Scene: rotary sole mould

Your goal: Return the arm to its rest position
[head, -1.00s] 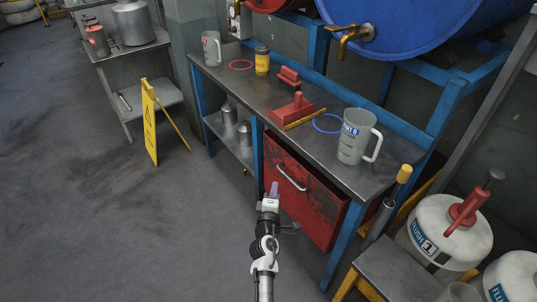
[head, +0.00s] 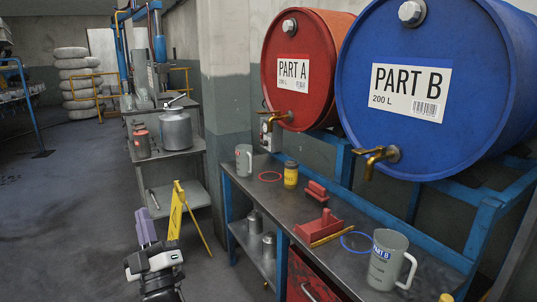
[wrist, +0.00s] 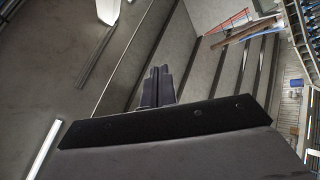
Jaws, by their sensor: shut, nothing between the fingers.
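My gripper (head: 146,227) is at the lower left of the head view, out over the floor and left of the workbench. Its purple-grey fingers point up and are together, with nothing between them. In the wrist view the closed fingers (wrist: 157,86) stand out against the walls and ceiling lights. Part of my arm shows below the gripper; the rest is out of the picture.
A workbench (head: 345,262) carries a PART B jug (head: 387,262), another jug (head: 244,161), a yellow can (head: 291,175) and red blocks. A yellow floor sign (head: 176,212) stands near my gripper. Floor at left is open.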

